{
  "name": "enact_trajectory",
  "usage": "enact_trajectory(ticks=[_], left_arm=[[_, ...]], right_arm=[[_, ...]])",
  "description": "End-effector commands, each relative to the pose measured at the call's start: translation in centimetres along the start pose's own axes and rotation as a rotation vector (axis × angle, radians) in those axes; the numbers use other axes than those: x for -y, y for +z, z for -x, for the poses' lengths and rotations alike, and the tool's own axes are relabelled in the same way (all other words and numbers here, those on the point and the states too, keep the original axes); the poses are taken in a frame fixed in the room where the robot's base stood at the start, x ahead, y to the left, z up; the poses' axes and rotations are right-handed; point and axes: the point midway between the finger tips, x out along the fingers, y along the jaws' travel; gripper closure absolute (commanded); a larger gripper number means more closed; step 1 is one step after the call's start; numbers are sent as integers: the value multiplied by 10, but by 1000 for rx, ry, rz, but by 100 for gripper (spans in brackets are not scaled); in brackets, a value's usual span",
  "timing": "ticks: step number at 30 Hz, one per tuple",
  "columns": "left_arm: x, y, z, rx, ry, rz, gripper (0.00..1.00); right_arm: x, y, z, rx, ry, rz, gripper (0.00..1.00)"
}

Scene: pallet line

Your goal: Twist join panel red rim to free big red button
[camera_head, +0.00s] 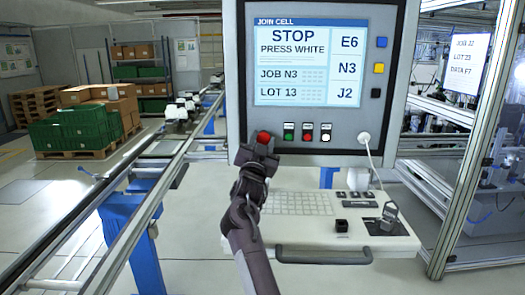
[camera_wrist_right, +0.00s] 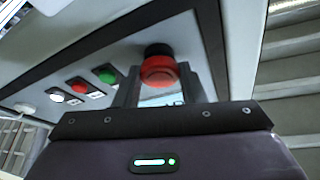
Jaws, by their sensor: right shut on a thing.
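The big red button (camera_head: 263,137) sits at the lower left of the join panel (camera_head: 235,80), below the screen. In the right wrist view the button (camera_wrist_right: 158,72) shows its red rim and a black collar behind it. My right gripper (camera_head: 262,146) is at the button, its fingers on either side of the red rim. It is shut on the rim, and the fingers partly cover the button in the head view. The screen (camera_head: 310,62) reads "STOP PRESS WHITE", "JOB N3" and "LOT 13". My left gripper is not in view.
Small green (camera_head: 289,131), red (camera_head: 307,132) and white (camera_head: 326,132) buttons sit in a row right of the big button. A keyboard shelf (camera_head: 400,240) with a front handle juts out below the panel. A conveyor (camera_head: 130,190) runs along the left.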

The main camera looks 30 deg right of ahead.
Motion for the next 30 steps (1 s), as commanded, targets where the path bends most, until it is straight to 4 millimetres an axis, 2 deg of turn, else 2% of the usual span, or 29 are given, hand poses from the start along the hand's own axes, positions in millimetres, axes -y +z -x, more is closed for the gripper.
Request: enact_trajectory(ticks=[6,20,21,26,30], left_arm=[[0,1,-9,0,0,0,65],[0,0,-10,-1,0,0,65],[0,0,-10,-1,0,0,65],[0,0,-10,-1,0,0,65],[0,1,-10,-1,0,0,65]], right_arm=[[0,0,0,0,24,-59,86],[1,-1,-1,-1,29,-72,86],[1,-1,-1,-1,29,-72,61],[1,-1,-1,-1,29,-72,41],[1,-1,0,-1,29,-72,41]])
